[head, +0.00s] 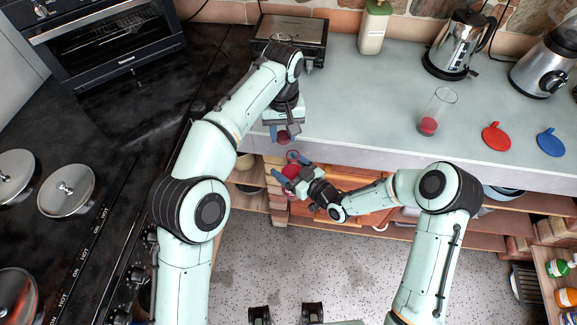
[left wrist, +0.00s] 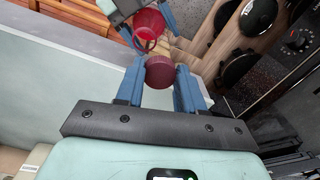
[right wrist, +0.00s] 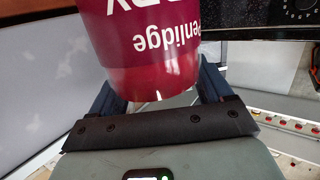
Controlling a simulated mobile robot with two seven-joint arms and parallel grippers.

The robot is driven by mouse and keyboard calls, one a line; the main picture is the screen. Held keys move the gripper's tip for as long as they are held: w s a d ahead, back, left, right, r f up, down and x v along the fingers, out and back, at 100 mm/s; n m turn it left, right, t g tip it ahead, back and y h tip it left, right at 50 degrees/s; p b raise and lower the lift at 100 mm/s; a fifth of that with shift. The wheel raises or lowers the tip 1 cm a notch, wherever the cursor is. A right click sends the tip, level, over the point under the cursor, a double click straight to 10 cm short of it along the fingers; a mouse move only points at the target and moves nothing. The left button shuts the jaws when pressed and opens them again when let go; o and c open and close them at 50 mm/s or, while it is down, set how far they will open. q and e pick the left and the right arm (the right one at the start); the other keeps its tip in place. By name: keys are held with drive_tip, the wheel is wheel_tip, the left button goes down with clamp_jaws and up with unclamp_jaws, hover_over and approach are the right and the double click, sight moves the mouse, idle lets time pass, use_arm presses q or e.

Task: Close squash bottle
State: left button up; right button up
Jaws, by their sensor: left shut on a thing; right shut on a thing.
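My left gripper (head: 283,133) is shut on a dark red cap (left wrist: 160,73), held just off the counter's front edge. The cap also shows in the head view (head: 283,136). My right gripper (head: 287,167) is shut on the magenta squash bottle (right wrist: 150,45), which has white lettering in the right wrist view. The bottle shows small in the head view (head: 291,171), below the cap in the picture. In the left wrist view the bottle (left wrist: 151,22) is beyond the cap, with a visible gap between them. Part of the bottle is hidden by my right gripper.
A dark stove (head: 80,225) is at the left.

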sight(293, 153)
use_arm(q)
drive_tip(key=shift+s+d+r, duration=0.25)
drive_tip(key=shift+d+r, duration=0.2)
drive_tip(key=shift+d, duration=0.15)
drive_tip(key=shift+s+d+r, duration=0.25)
drive_tip(key=shift+d+r, duration=0.15)
drive_tip(key=shift+d, duration=0.2)
drive_tip(key=shift+f, duration=2)
drive_tip(key=shift+f, duration=0.1)
drive_tip(key=shift+f, duration=0.8)
drive_tip(key=shift+f, duration=0.55)
